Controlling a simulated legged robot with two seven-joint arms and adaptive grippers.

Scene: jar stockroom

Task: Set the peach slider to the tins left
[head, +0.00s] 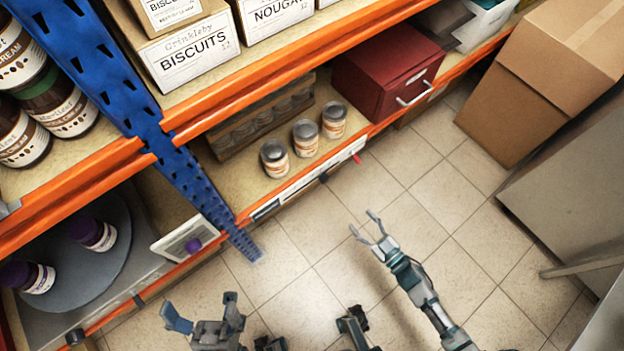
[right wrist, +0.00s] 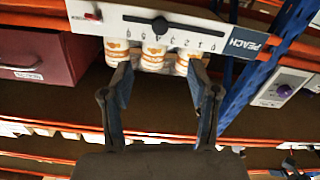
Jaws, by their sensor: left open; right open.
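The peach slider is a white strip with a dark slot on the lower shelf's front edge (head: 300,182). In the right wrist view the strip (right wrist: 105,20) carries a PEACH label, and its black knob (right wrist: 160,26) stands near the slot's middle; the small marks are hard to read. Three tins with grey lids and orange-white labels stand behind it: the left (head: 274,158), middle (head: 305,138) and right (head: 333,119). My right gripper (head: 367,229) is open and empty, in front of the strip and apart from it. My left gripper (head: 204,310) is open and empty at the bottom.
A red box (head: 388,70) with a handle stands right of the tins. A blue post (head: 175,160) rises left of the strip. A turntable (head: 75,255) with purple-lidded jars is at left. Cardboard boxes (head: 540,80) stand at right.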

